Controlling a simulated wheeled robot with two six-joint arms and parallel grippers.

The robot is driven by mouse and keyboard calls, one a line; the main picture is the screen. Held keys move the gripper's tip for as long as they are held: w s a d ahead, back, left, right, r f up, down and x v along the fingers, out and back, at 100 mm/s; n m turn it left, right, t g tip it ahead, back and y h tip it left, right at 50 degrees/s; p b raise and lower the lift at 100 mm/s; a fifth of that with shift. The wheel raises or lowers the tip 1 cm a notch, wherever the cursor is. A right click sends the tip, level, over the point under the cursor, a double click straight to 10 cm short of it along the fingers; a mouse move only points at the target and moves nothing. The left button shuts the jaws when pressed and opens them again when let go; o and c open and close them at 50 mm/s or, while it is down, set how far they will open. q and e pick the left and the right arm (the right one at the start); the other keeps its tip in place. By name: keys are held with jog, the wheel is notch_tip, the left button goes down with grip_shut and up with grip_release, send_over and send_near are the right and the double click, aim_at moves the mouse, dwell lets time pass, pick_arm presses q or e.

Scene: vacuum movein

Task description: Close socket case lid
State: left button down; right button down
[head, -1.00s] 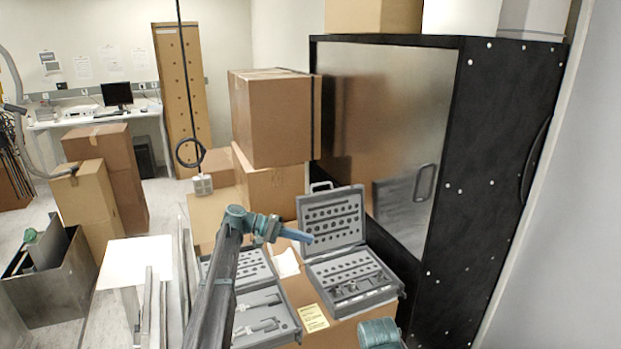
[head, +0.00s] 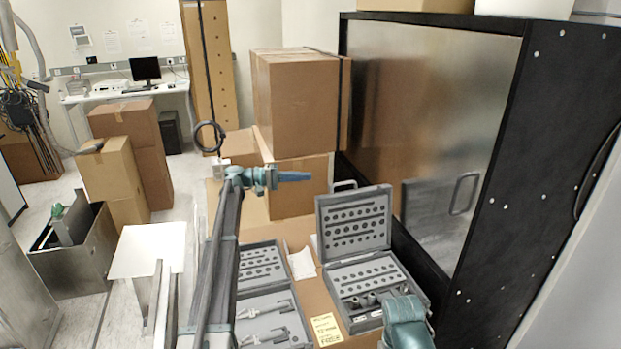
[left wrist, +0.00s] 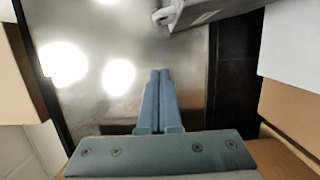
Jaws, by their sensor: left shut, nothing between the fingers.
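The grey socket case (head: 422,288) stands open on a cardboard box, with several sockets in its base. Its lid (head: 355,222) stands upright at the back, with a handle (head: 345,185) on its top edge. My left gripper (head: 308,176) is shut and empty, apart from the lid, to the left of the handle and slightly above it in the head view. In the left wrist view the shut fingers (left wrist: 158,72) show, with the handle (left wrist: 165,13) beyond them at the top. My right arm's teal end (head: 405,322) shows by the case's front; its fingers are not clear.
A second open grey case (head: 265,318) with tools lies left of the socket case. A black cabinet (head: 545,130) with a metal door stands close on the right. Stacked cardboard boxes (head: 300,100) stand behind. A yellow label (head: 326,329) lies between the cases.

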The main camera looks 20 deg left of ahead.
pick_arm(q)
jog(key=d, duration=1)
jog(key=shift+s, duration=0.25)
